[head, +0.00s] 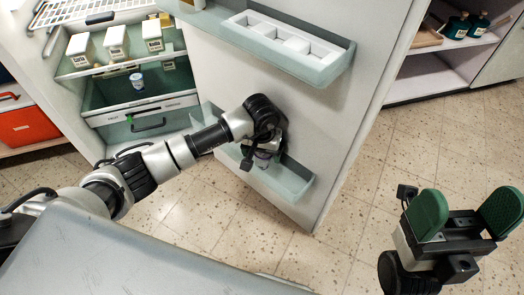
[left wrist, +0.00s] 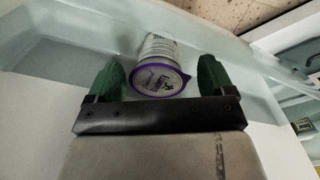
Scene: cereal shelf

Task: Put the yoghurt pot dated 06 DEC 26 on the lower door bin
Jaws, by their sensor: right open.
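A yoghurt pot with a purple-rimmed lid (left wrist: 160,80) is in the lower door bin (head: 296,188), between my left gripper's green fingers (left wrist: 160,82). A gap shows on each side of it, so the left gripper is open around it. In the head view my left gripper (head: 259,155) is at the bin, partly hidden by its own wrist, with a little of the pot visible. The date on the lid is not legible. My right gripper (head: 466,213) is open and empty over the floor at right.
The open fridge door (head: 345,110) carries an upper bin (head: 338,66) with a white divided tray (head: 280,38). Several cartons (head: 116,40) stand on a fridge shelf above a drawer (head: 150,106). A red box (head: 25,125) is at far left. Floor to the right is clear.

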